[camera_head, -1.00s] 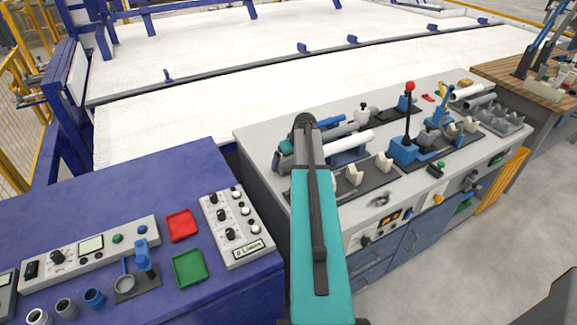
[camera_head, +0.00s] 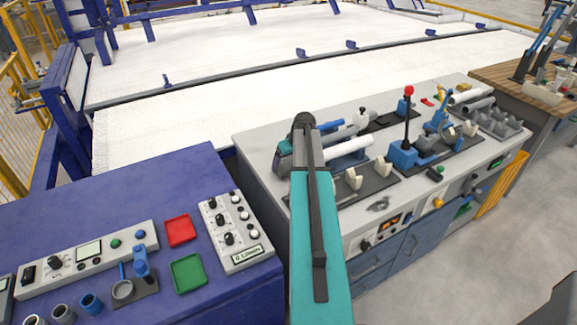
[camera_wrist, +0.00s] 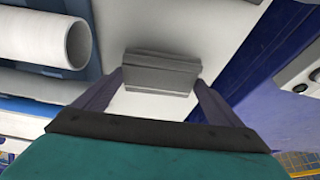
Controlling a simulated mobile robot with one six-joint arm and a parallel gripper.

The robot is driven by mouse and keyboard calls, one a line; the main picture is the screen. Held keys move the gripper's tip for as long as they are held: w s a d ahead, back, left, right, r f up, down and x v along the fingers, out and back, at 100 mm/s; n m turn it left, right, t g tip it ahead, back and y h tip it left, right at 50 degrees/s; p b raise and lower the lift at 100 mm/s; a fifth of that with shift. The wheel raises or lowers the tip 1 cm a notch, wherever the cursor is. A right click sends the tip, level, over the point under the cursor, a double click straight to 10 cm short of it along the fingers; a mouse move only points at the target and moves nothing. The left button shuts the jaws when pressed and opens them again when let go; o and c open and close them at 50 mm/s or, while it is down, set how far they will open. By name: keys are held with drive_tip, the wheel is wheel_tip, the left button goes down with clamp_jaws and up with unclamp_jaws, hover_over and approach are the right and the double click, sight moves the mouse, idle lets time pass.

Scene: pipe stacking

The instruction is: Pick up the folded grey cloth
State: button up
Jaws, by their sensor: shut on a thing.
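The folded grey cloth (camera_wrist: 161,73) shows in the wrist view as a flat grey fold with a crease along it. It lies between the two fingers of my gripper (camera_wrist: 160,78), which are shut on it at its left and right ends. A pale surface shows behind and around the cloth. In the head view my arm hides most of the gripper, and I cannot make out the cloth there.
A white pipe (camera_wrist: 35,37) lies close to the left of the cloth in the wrist view. The grey bench (camera_head: 258,137) carries pipe holders and a red-knobbed lever (camera_head: 408,112). A blue bench (camera_head: 90,215) with control boxes and red (camera_head: 180,231) and green (camera_head: 188,272) trays stands left.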

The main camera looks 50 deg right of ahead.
sight(286, 165)
drive_tip(key=shift+r+b, duration=1)
drive_tip(key=shift+r, duration=3.1)
drive_tip(key=o, duration=0.5)
drive_tip(key=c, duration=0.4)
drive_tip(key=w+a+r+n, duration=0.1)
drive_tip(key=w+a+r, duration=0.15)
drive_tip(key=a, duration=0.65)
drive_tip(key=w+a+r, duration=0.2)
drive_tip(key=w+a, duration=0.2)
drive_tip(key=a, duration=0.4)
drive_tip(key=w+a+r+n, duration=0.15)
drive_tip(key=w+a, duration=0.25)
drive_tip(key=a, duration=0.5)
drive_tip(key=a+r, duration=0.3)
drive_tip(key=a, duration=1)
drive_tip(key=s+a+r+y, duration=0.1)
drive_tip(key=a+r, duration=0.1)
drive_tip(key=a, duration=1.1)
drive_tip(key=shift+s+r, duration=0.2)
drive_tip(key=shift+r, duration=0.2)
